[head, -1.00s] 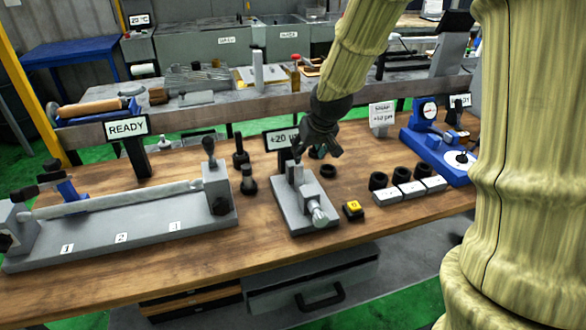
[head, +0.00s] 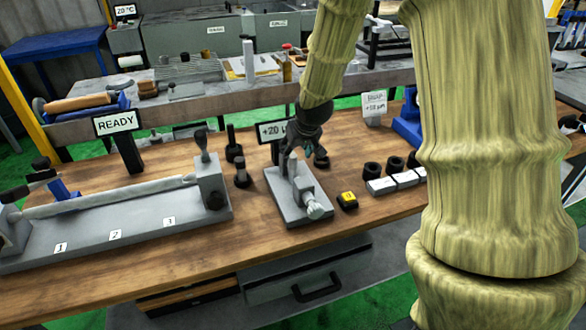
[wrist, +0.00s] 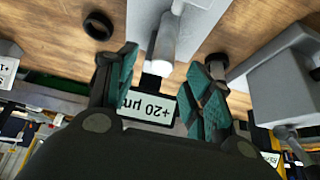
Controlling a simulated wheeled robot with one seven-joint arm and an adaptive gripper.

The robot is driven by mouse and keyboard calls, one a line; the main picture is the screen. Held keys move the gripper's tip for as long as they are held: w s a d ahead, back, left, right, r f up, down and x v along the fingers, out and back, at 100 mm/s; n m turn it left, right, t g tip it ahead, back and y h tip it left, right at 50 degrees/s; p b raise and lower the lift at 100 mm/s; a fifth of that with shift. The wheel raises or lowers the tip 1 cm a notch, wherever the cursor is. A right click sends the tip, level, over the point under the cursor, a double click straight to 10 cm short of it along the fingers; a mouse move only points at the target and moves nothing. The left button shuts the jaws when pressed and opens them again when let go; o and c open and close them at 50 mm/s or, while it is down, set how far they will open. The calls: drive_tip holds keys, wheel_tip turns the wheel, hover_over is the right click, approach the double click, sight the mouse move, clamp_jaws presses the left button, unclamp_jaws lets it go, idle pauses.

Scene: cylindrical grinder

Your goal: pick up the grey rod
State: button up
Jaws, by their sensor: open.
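A long light grey rod (head: 110,198) lies level between the two end blocks of a grey fixture (head: 140,236) at the left of the wooden bench. My gripper (head: 303,158) is well to its right, low over a small grey fixture (head: 290,210) with a silver knob. In the wrist view my gripper (wrist: 165,70) is open, fingers apart. A short grey cylinder (wrist: 162,42) on the small fixture shows between the fingers; I cannot tell if they touch it. The long rod is not clearly seen there.
A "+20 µm" sign (head: 272,131) stands right behind the small fixture. Dark upright pegs (head: 234,150) stand to its left, a yellow-topped button (head: 347,200) to its right. Black rings stand behind white blocks (head: 381,186). The bench's front strip is clear.

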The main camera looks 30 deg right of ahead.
sight(293, 155)
drive_tip(key=shift+p+x, duration=0.5)
drive_tip(key=shift+x, duration=1.85)
drive_tip(key=shift+a, duration=0.1)
drive_tip(key=shift+s, duration=0.1)
clamp_jaws()
